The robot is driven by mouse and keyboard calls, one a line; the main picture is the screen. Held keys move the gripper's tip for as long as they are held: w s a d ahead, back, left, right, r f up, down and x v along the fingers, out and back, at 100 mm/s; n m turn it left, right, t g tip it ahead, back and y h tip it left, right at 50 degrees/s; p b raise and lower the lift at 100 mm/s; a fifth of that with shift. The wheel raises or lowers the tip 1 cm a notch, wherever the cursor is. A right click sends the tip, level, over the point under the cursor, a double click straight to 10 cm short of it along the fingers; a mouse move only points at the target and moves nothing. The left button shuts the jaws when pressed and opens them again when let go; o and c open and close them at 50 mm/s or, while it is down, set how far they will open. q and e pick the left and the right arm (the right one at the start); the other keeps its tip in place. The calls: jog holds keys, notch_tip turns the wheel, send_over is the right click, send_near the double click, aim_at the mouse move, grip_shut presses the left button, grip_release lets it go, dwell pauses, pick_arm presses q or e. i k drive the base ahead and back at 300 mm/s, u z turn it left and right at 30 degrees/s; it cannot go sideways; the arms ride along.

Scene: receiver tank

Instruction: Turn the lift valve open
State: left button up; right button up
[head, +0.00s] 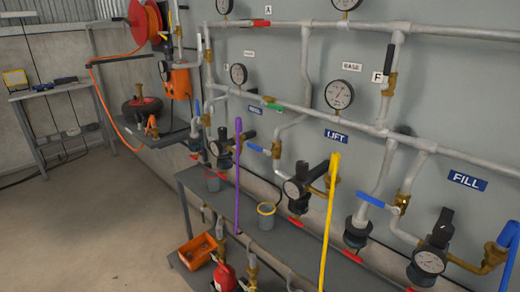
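The blue LIFT label (336,136) is on the grey wall panel. To its left, a valve with a blue lever (258,148) and a brass body (276,150) sits on a grey pipe that leads down towards a black regulator with a gauge (294,188); from its place by the label, this looks like the lift valve. Its lever points left, across the pipe. Another blue lever (370,200) sits on a brass valve left of the FILL label (467,180). Neither of my grippers is in view.
A tall yellow rod (329,220) and a purple rod (238,175) stand in front of the pipes. A grey shelf (262,236) below holds a grey bucket (266,215). An orange bin (198,251) is lower left. Open concrete floor (80,220) lies left.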

aim_at(268, 153)
jog(key=u, duration=1.6)
jog(key=i, duration=2.65)
jog(key=z, duration=3.7)
jog(key=i, duration=0.55)
